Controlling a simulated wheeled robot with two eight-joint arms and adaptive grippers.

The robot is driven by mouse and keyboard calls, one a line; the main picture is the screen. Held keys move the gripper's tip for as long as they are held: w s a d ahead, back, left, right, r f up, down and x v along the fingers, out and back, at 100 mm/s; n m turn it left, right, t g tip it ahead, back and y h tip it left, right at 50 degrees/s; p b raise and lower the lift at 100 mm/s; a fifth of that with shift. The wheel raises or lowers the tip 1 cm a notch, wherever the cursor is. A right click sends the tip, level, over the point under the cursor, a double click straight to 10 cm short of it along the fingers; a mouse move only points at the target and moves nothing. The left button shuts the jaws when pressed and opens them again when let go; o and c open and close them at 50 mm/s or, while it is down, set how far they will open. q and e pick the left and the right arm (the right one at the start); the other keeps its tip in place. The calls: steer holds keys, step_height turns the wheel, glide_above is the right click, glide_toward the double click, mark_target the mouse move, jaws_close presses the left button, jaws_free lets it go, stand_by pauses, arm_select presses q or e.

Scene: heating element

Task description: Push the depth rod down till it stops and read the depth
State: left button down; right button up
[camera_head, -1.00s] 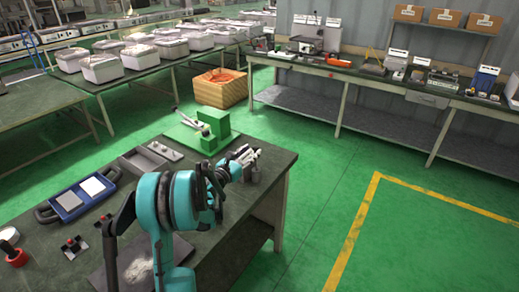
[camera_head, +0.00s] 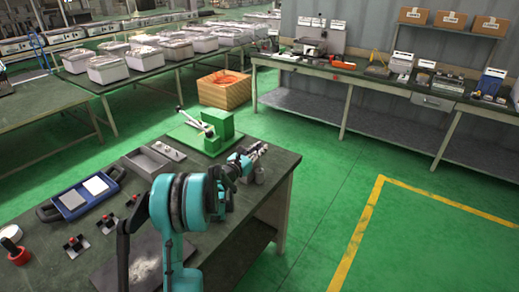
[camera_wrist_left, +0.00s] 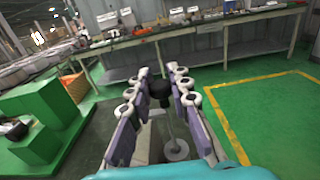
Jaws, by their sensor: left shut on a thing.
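My left gripper (camera_head: 254,158) is over the right edge of the dark near table. In the left wrist view its two ringed, purple-grey fingers (camera_wrist_left: 160,95) point away from the camera. A black knob (camera_wrist_left: 159,88) sits between the fingers near their tips, and they are shut on it. A thin rod (camera_wrist_left: 168,125) runs from the knob down to a pale round disc (camera_wrist_left: 176,150). I take this to be the depth rod. No readable depth scale shows. In the head view the rod is hidden by the gripper. My right gripper is out of view.
A green fixture with a lever (camera_head: 218,124) stands beyond the gripper, and a grey tray (camera_head: 146,161) left of it. A blue case (camera_head: 74,199) and small red-and-black pieces (camera_head: 75,243) lie on the near table (camera_head: 225,240). Green floor is free to the right.

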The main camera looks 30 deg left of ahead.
arm_select(q)
step_height(320, 180, down, 4)
steer(key=shift+r+b, duration=0.1)
steer(key=shift+b, duration=1.15)
steer(key=shift+r, duration=0.15)
steer(key=c, duration=1.3)
jaws_free()
steer(key=shift+c, duration=0.2)
steer(key=shift+s, duration=0.1)
steer(key=s, duration=1.1)
steer(key=shift+s+a, duration=0.4)
steer(key=shift+a, duration=0.05)
